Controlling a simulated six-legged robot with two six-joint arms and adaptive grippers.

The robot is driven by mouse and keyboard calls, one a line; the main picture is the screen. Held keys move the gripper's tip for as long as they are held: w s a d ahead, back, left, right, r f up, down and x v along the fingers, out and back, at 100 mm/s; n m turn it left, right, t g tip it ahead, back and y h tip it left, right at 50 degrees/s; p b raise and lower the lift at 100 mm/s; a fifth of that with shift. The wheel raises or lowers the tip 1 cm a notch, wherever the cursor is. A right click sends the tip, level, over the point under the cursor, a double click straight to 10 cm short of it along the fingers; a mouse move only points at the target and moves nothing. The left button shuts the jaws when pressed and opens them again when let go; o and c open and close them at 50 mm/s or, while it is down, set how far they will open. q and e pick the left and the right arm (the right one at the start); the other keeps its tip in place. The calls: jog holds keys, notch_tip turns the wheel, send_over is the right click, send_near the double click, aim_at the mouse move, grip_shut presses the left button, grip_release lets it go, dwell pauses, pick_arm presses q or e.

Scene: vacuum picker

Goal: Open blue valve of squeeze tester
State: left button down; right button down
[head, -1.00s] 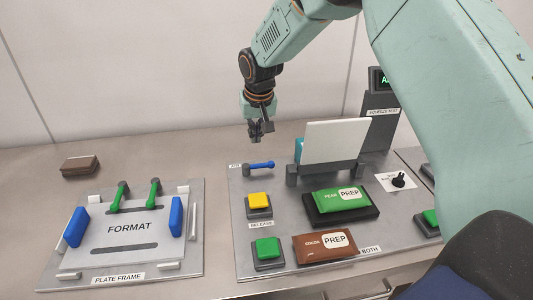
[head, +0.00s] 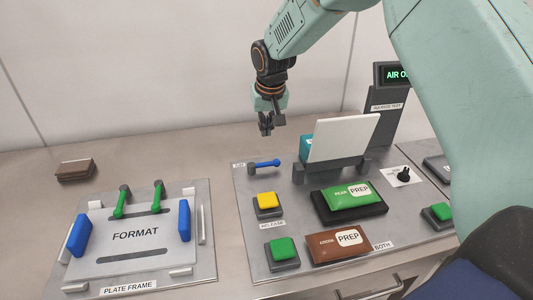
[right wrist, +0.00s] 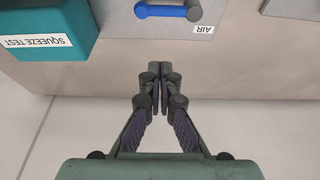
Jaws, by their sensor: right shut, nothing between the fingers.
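The blue valve (head: 265,164) is a short blue lever on a grey pivot, at the back left corner of the squeeze tester's grey panel (head: 250,205). Its handle points right in the head view, beside an AIR label. My left gripper is not in view.
A white upright plate (head: 343,138) and teal block (head: 306,146) stand right of the valve. Yellow (head: 267,200) and green (head: 283,249) buttons sit in front. A dark display (head: 395,75) starts with "AIR O". The FORMAT plate frame (head: 135,232) lies left.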

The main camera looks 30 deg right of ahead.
aim_at(264, 159)
jog(key=b+x, duration=0.1)
jog(key=x, duration=0.9)
jog(key=shift+w+d+f, duration=0.1)
jog(key=shift+d+f, duration=0.05)
jog(key=shift+f, duration=0.15)
jog(key=shift+s+a+r, duration=0.15)
jog(key=shift+s+a, duration=0.1)
jog(key=shift+s, duration=0.2)
jog(key=shift+s+a+r, duration=0.1)
jog(key=shift+s+r, duration=0.05)
jog(key=shift+s, duration=0.25)
jog(key=shift+s+a+r, duration=0.15)
jog(key=shift+s, duration=0.25)
jog(key=shift+s+r, duration=0.15)
jog(key=shift+s, duration=0.4)
jog(key=shift+w, duration=0.1)
jog(key=shift+s+a, duration=0.1)
jog(key=shift+s, duration=0.1)
jog(key=shift+m, duration=0.4)
